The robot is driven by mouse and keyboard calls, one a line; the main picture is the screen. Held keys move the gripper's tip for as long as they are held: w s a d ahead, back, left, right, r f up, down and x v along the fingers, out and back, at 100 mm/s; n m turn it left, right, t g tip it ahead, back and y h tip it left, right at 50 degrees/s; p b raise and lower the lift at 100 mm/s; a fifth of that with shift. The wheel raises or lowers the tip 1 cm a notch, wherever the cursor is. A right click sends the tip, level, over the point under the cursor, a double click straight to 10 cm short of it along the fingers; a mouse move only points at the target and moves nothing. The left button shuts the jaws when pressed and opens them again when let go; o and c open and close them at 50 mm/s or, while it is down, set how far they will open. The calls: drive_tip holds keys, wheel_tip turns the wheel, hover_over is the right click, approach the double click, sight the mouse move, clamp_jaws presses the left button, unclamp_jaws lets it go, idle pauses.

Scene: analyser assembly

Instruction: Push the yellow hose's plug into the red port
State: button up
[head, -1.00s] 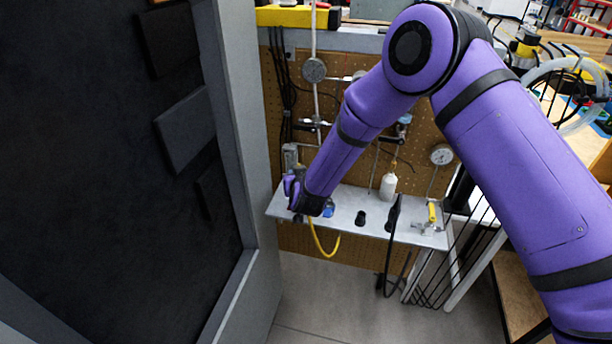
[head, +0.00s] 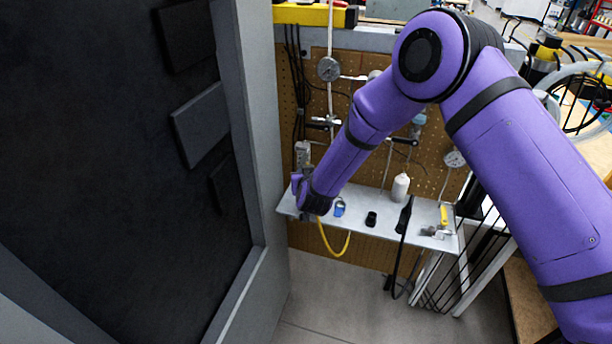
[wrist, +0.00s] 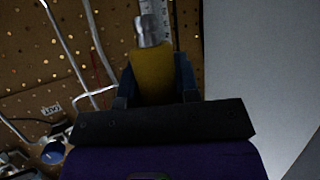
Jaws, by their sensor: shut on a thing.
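My gripper (head: 299,188) is at the left end of the narrow shelf, in front of the pegboard. In the wrist view my gripper (wrist: 155,90) is shut on the yellow plug (wrist: 152,72), which sits between the dark fingers. The plug's silver metal tip (wrist: 150,28) points away from the gripper, toward the top of the picture. The yellow hose (head: 337,249) hangs in a loop below the shelf edge. I cannot make out a red port in either view. Whether the tip touches anything is unclear.
The shelf (head: 385,232) holds a blue item (head: 339,208), a black fitting (head: 371,219), a white bottle (head: 400,187) and a yellow-handled valve (head: 443,215). A grey-framed dark panel (head: 110,160) fills the left. Pipes and gauges (head: 329,69) line the pegboard (head: 350,120).

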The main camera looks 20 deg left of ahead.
drive_tip(key=shift+w+a+f, duration=0.1)
drive_tip(key=shift+w+f, duration=0.1)
drive_tip(key=shift+f, duration=0.25)
drive_tip(key=shift+w+f, duration=0.15)
drive_tip(key=shift+f, duration=0.2)
drive_tip(key=shift+a+f, duration=0.1)
drive_tip(key=shift+f, duration=1.2)
idle(1.8)
drive_tip(key=o, duration=1)
